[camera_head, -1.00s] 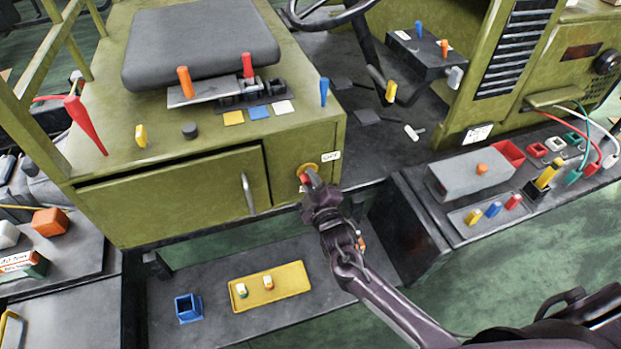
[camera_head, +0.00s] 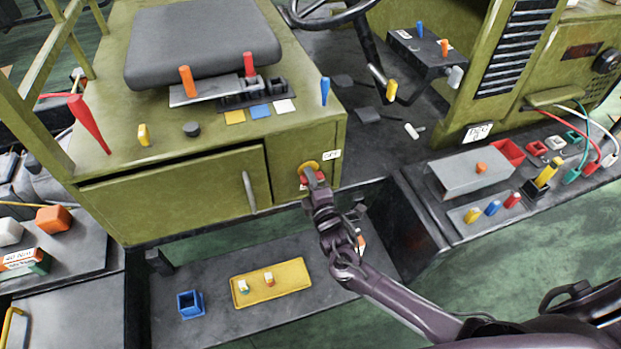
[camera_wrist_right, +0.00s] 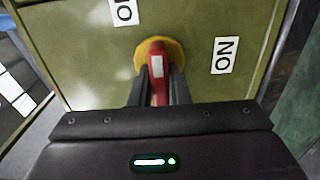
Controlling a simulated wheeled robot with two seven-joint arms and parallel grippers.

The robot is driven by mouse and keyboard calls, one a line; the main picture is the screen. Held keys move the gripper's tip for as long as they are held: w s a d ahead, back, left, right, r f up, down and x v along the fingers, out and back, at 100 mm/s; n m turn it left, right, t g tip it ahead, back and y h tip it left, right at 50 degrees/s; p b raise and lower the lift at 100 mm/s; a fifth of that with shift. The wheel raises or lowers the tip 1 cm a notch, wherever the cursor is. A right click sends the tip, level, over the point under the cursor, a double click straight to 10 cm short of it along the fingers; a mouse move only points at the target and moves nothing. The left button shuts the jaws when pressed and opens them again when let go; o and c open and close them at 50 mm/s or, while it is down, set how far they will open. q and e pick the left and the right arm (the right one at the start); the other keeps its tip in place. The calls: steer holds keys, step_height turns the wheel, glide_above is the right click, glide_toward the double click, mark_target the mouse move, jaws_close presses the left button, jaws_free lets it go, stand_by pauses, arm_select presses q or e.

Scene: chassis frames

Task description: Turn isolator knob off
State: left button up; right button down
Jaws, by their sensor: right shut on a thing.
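The isolator knob has a red handle with a white mark (camera_wrist_right: 157,72) on a yellow round plate (camera_wrist_right: 174,50). It sits on the green cabinet front, and the yellow plate also shows in the head view (camera_head: 309,167). My right gripper (camera_wrist_right: 159,90) is shut on the red handle, one dark finger on each side. In the head view my right gripper (camera_head: 315,182) hides part of the knob. A white label (camera_head: 332,155) is at the plate's upper right. My left gripper is out of view.
A cabinet door with a handle (camera_head: 249,191) is left of the knob. Below are a yellow tray (camera_head: 290,288) and a blue open box (camera_head: 189,304). A grey box (camera_head: 470,173) and coloured plugs are at right. Levers stand on the cabinet top.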

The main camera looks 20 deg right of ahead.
stand_by(0.4)
steer(key=c, duration=1.4)
jaws_free()
steer(key=s+b, duration=0.1)
steer(key=s, duration=0.6)
steer(key=shift+s, duration=0.4)
